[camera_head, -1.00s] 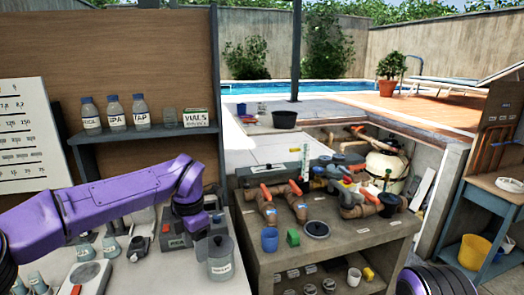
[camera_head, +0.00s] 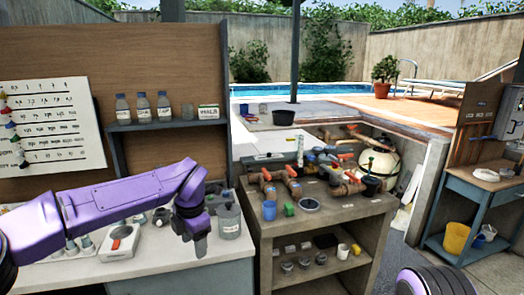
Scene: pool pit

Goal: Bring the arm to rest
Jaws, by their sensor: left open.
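My left arm (camera_head: 110,205), purple, comes in from the left across the front of the white bench. Its left gripper (camera_head: 201,246) hangs down at the bench's front edge, seen nearly side-on. It is open and I see nothing held in it. A clear jar (camera_head: 229,221) with a label stands just right of the gripper. The gripper and wrist hide part of the bench top behind them. Only a dark and purple round part of my right arm (camera_head: 425,283) shows at the lower right; its gripper is out of view.
A scale (camera_head: 120,241) and small flasks stand on the white bench (camera_head: 150,262). Bottles (camera_head: 143,108) line the shelf above. Right of it, a stone counter (camera_head: 330,222) carries pipes, a blue cup (camera_head: 269,210) and a green item (camera_head: 289,209). Floor shows between the counter and the blue table (camera_head: 470,185).

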